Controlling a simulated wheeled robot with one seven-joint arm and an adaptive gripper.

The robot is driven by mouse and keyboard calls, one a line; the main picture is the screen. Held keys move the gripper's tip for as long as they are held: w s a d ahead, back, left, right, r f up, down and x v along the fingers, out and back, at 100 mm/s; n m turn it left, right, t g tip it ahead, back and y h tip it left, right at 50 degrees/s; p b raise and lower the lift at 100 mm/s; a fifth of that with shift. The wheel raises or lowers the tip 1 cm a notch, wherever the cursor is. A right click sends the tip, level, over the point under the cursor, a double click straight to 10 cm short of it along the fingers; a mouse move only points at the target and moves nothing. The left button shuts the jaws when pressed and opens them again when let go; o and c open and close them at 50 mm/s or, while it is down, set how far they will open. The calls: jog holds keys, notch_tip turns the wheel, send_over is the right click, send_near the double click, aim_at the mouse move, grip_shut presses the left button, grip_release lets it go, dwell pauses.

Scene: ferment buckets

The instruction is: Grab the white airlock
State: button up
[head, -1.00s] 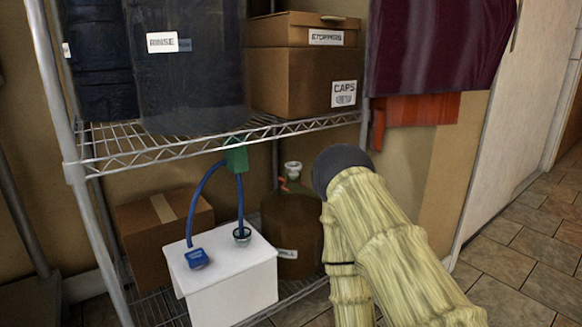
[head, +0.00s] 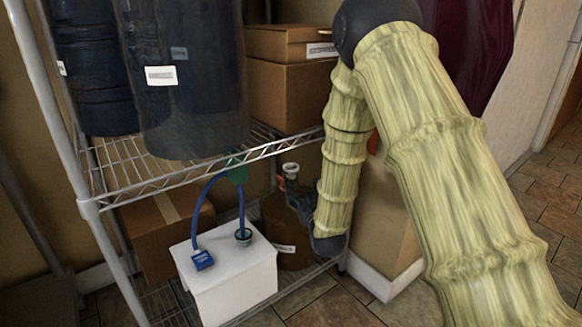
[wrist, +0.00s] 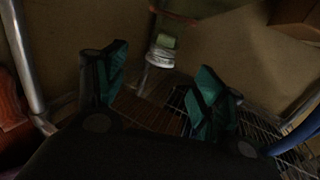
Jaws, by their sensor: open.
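The white airlock (head: 291,170) stands upright at the top of the dark brown jug (head: 272,228) on the lower shelf. In the wrist view a pale, clear-looking piece that appears to be the airlock (wrist: 160,55) lies beyond and between my fingertips. My gripper (wrist: 157,88) is open and empty, with green-padded fingers spread to either side. In the head view my dark gripper (head: 300,203) is just right of the jug's neck, partly hidden by my forearm. Contact with the airlock cannot be told.
A white box (head: 228,283) with blue tubing (head: 208,200) stands left of the jug. The upper wire shelf (head: 165,155) is close above, holding dark bins (head: 185,90) and cardboard boxes (head: 290,95). A metal post (head: 60,130) stands at left.

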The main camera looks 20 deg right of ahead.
aim_at(293, 172)
jog(key=w, duration=0.2)
jog(key=w+b, duration=0.2)
jog(key=w, duration=0.1)
jog(key=shift+w+r, duration=0.35)
jog(key=w+b, duration=0.3)
jog(key=w, duration=0.1)
jog(key=shift+a+r, duration=0.1)
jog(key=shift+r, duration=0.05)
jog(key=shift+w+r+b, duration=0.15)
jog(key=shift+w+b, duration=0.2)
jog(key=shift+w, duration=0.4)
jog(key=c, duration=1)
